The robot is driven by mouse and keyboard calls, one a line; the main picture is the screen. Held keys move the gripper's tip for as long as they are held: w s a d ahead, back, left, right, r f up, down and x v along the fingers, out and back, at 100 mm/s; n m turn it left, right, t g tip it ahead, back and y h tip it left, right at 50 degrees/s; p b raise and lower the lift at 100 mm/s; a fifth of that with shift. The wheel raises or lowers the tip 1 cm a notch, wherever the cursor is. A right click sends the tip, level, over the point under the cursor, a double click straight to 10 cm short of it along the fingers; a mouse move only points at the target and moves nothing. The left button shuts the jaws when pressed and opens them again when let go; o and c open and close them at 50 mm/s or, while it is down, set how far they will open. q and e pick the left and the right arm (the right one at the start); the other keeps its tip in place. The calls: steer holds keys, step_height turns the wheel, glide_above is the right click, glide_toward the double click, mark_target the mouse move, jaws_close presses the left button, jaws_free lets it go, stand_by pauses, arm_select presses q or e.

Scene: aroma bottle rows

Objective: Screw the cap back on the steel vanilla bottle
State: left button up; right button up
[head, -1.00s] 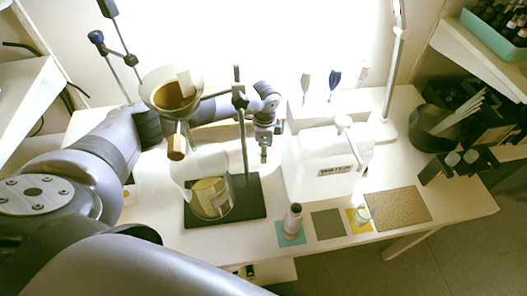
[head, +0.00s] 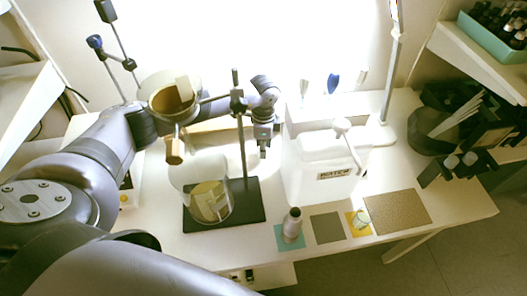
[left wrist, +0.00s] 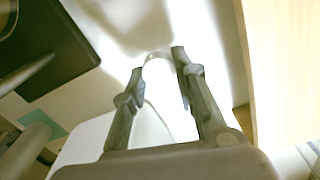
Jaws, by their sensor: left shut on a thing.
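The steel bottle (head: 292,226) stands upright on a teal square (head: 281,237) near the table's front edge. Its top looks narrow and dark-rimmed, with no cap clearly visible on it. My right gripper is not in view.
A white water jug (head: 328,165) stands right of my left gripper. A stand with a dark base (head: 250,202), a funnel (head: 172,98) and a glass beaker (head: 204,202) is to its left. Grey, yellow and brown mats (head: 398,212) lie right of the bottle; a small clear vessel (head: 360,218) is on the yellow one.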

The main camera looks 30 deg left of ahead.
arm_select(q)
step_height(320, 180, up, 17)
steer(key=b, duration=0.1)
steer(key=shift+b, duration=0.35)
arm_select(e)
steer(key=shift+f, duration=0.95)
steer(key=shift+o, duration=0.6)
